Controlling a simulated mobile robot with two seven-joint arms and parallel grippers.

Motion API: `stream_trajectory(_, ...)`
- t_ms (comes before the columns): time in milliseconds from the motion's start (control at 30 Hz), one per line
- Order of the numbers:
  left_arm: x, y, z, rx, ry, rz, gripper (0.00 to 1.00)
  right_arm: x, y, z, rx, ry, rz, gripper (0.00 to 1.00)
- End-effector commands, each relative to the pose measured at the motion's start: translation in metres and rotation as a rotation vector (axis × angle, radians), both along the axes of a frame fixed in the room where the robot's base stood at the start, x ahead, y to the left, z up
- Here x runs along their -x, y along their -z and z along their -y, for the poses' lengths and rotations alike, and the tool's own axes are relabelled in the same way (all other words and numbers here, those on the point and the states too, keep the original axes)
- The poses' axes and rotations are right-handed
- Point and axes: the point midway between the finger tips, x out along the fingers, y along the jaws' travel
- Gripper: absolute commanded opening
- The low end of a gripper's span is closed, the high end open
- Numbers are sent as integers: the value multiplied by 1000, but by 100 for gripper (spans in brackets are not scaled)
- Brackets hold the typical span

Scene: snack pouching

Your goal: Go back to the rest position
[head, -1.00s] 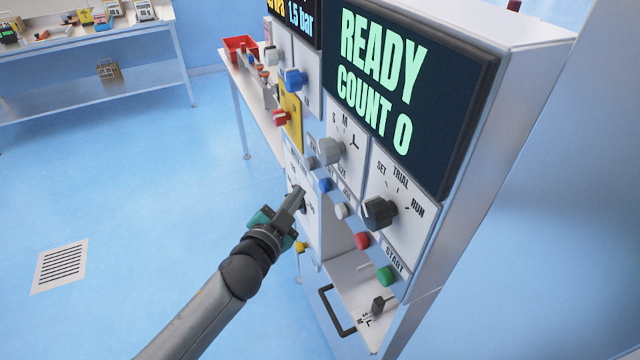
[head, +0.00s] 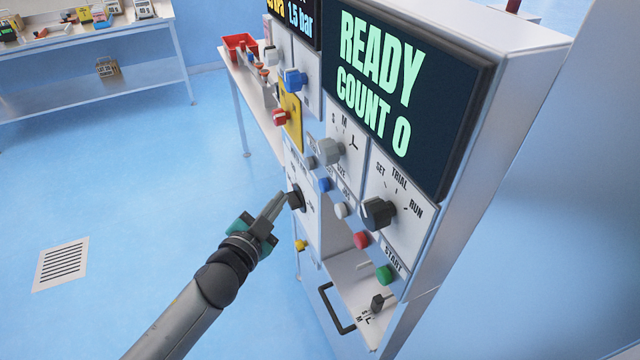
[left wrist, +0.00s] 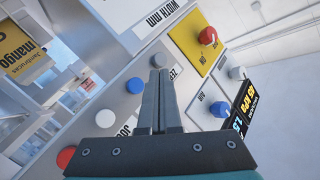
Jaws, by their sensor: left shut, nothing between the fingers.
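My left gripper (head: 275,207) is shut and empty in the head view, in front of the machine's control panel. Its fingertips are close to a black knob (head: 296,198) on a white plate; a small gap seems to show between them. In the left wrist view the two fingers (left wrist: 159,100) lie together with nothing between them, pointing toward the panel. My right gripper is in neither view.
The machine's screen (head: 405,85) reads READY, COUNT 0. The panel carries a grey size knob (head: 331,150), a black mode knob (head: 378,212), a red button (head: 361,240) and a green start button (head: 385,274). Open blue floor (head: 130,170) lies left of the panel.

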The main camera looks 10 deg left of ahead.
Motion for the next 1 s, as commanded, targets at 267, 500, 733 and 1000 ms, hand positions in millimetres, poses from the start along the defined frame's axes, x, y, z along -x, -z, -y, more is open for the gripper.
stream_trajectory(267,1,9,-1,3,-5,-14,0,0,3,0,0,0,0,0)
stream_trajectory(500,26,137,-20,35,-82,-225,0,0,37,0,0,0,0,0)
stream_trajectory(733,96,300,-39,83,-192,-524,0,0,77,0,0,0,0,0)
stream_trajectory(1000,225,464,-45,137,-319,-880,0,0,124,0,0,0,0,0)
